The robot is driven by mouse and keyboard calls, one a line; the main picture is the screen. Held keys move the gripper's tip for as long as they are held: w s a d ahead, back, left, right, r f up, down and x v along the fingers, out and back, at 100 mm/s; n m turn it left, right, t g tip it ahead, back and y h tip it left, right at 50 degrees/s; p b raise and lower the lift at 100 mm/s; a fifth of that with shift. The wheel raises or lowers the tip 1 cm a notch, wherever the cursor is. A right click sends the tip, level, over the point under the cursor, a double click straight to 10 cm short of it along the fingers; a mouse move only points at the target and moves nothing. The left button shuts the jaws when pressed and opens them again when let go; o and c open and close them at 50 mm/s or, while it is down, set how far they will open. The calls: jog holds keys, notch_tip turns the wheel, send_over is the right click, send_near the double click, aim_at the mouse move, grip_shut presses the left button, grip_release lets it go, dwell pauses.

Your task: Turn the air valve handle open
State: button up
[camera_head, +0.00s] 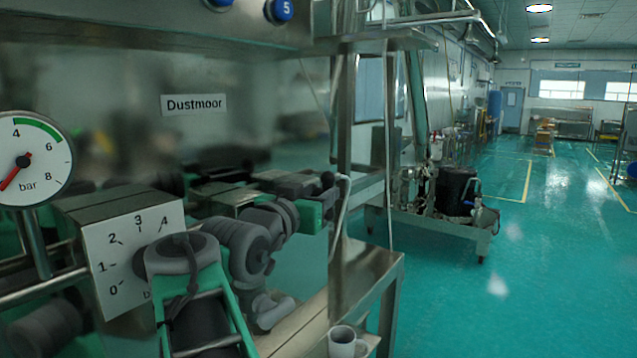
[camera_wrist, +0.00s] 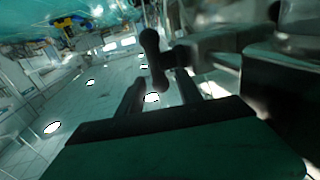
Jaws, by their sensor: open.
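In the wrist view a dark lever with rounded ends (camera_wrist: 153,58), which looks like the air valve handle, stands just beyond my fingertips, joined to a horizontal stem on its right. My gripper (camera_wrist: 160,90) is open, with one finger on each side of the lever's lower end as seen in this view. I cannot tell whether either finger touches it. In the head view my gripper (camera_head: 326,206) is at the end of my grey and green arm, close to the steel frame. The handle is too small and dark to make out surely there.
A round pressure gauge (camera_head: 33,160) with a red needle is at the left. A box with a 0 to 4 scale (camera_head: 128,256) is partly behind my arm. A mug (camera_head: 345,342) stands on the low bench.

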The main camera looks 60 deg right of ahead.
jog(key=d+p, duration=0.3)
jog(key=d, duration=0.4)
jog(key=shift+d, duration=0.3)
grip_shut()
